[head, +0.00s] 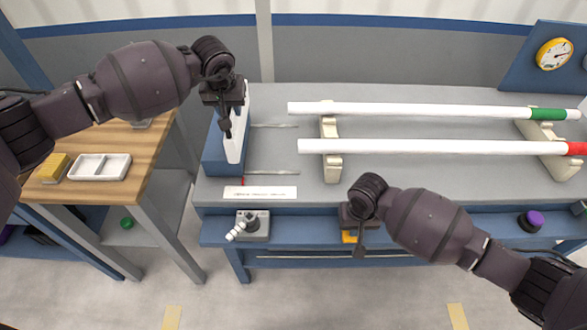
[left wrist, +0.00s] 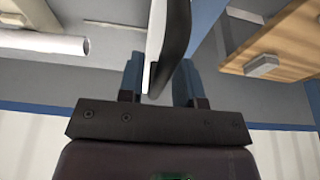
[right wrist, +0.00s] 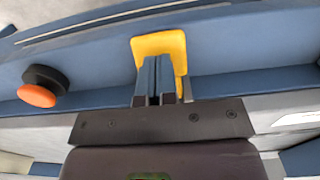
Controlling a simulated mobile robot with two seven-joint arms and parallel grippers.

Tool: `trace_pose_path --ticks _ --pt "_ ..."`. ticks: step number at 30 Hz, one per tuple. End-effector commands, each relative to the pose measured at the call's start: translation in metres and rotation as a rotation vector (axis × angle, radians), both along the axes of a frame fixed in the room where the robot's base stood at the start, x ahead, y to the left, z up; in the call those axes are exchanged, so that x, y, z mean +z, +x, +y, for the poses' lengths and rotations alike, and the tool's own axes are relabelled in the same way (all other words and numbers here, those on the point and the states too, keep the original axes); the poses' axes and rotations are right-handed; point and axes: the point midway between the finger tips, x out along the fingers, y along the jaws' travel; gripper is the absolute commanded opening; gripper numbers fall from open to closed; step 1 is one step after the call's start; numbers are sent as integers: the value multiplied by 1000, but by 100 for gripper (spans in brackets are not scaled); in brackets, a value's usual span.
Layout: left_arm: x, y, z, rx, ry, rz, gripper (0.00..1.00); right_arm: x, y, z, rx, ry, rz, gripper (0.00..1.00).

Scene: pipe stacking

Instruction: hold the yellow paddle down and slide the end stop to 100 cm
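The end stop is a white upright plate (head: 236,140) on a blue block (head: 214,150) at the left end of the grey bench. My left gripper (head: 226,122) is at the plate's top. In the left wrist view its two fingers (left wrist: 160,82) stand apart, with the plate (left wrist: 168,40) reaching between them and gaps beside it. The yellow paddle (right wrist: 160,45) is on the bench's blue front; in the head view (head: 349,237) my right gripper mostly hides it. My right gripper (right wrist: 155,80) is shut, its fingertips together over the paddle; contact is unclear.
Two white pipes (head: 400,109) (head: 420,147) lie on cream supports (head: 331,165), right of the end stop. A printed strip (head: 261,192) lies at the bench's front edge. A joystick box (head: 254,228) and a purple button (head: 531,220) sit on the front ledge. A wooden table (head: 115,150) stands left.

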Motion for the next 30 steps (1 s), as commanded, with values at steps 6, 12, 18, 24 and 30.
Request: trace_pose_path --ticks 6,12,18,24,30 --pt "-2 0 0 0 0 1 0 -8 -7 -1 0 -4 17 0" --pt "-2 0 0 0 0 2 0 -8 -7 -1 0 -4 17 0" --pt "-2 0 -2 0 -1 2 0 -8 -7 -1 0 -4 17 0" --pt "-2 -1 -11 -2 -3 2 0 -8 -7 -1 0 -4 17 0" --pt "-2 0 -19 -2 -1 2 0 -8 -7 -1 0 -4 17 0"
